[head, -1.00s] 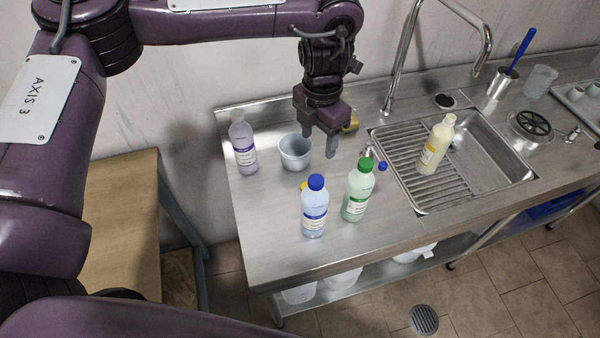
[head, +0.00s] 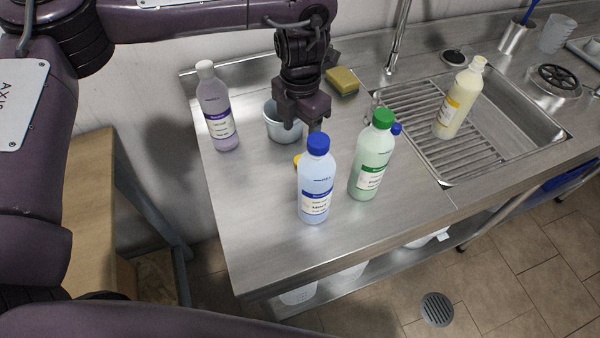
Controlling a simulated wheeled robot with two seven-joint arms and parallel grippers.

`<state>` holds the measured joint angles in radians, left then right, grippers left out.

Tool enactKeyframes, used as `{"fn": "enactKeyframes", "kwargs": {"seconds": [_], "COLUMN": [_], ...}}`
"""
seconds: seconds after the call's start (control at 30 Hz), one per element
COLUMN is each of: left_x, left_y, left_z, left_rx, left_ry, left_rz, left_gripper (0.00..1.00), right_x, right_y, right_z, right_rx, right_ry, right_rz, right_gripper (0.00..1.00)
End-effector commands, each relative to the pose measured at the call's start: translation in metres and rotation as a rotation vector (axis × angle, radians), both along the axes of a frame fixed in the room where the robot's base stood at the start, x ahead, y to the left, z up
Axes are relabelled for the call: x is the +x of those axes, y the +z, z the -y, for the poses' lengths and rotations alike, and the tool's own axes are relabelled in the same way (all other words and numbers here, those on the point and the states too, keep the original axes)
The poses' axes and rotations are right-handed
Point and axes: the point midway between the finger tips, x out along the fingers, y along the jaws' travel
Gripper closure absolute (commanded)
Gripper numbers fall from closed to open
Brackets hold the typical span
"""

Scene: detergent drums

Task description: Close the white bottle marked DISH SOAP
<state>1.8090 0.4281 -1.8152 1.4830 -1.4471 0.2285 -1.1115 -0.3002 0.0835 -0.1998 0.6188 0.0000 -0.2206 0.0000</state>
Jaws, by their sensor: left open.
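No label can be read as DISH SOAP; the print is too small. A pale cream-yellow bottle (head: 458,104) with a yellow label and no coloured cap on its neck stands by the sink's ribbed drainer. A blue-capped pale blue bottle (head: 316,181), a green-capped green bottle (head: 371,160) and a white-capped pale purple bottle (head: 217,108) stand on the counter. A yellow cap (head: 298,161) lies partly hidden behind the blue bottle, and a blue cap (head: 396,128) shows beside the green one. My left gripper (head: 302,124) is open and empty, pointing down behind the blue bottle. My right gripper is out of view.
A grey cup (head: 278,126) stands just behind my left gripper, partly hidden. A yellow sponge (head: 342,81) lies near the wall. The faucet (head: 398,40) rises behind the sink (head: 512,130). The front left of the counter (head: 255,235) is clear.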

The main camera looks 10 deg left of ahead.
Motion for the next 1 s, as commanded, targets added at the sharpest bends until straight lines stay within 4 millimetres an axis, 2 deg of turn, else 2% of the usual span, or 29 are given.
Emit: {"fn": "enactKeyframes", "kwargs": {"seconds": [0.03,0.13,0.5,0.8,1.0], "left_x": [0.0,0.0,0.0,0.0,0.001], "left_y": [-0.013,-0.017,-0.016,-0.041,-0.041], "left_z": [0.0,0.0,0.0,0.0,0.0], "left_rx": [-0.001,-0.001,0.0,0.0,-0.001], "left_ry": [0.0,0.0,0.0,0.0,0.0], "left_rz": [0.001,0.001,0.0,0.0,0.001], "left_gripper": [0.43,0.43,0.43,0.43,0.43], "right_x": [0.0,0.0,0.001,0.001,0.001], "right_y": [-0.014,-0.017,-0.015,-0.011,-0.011], "right_z": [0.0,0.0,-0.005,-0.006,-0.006], "right_rx": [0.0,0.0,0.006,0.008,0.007], "right_ry": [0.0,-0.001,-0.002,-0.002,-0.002], "right_rz": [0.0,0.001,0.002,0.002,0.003], "right_gripper": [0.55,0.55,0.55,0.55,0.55]}}
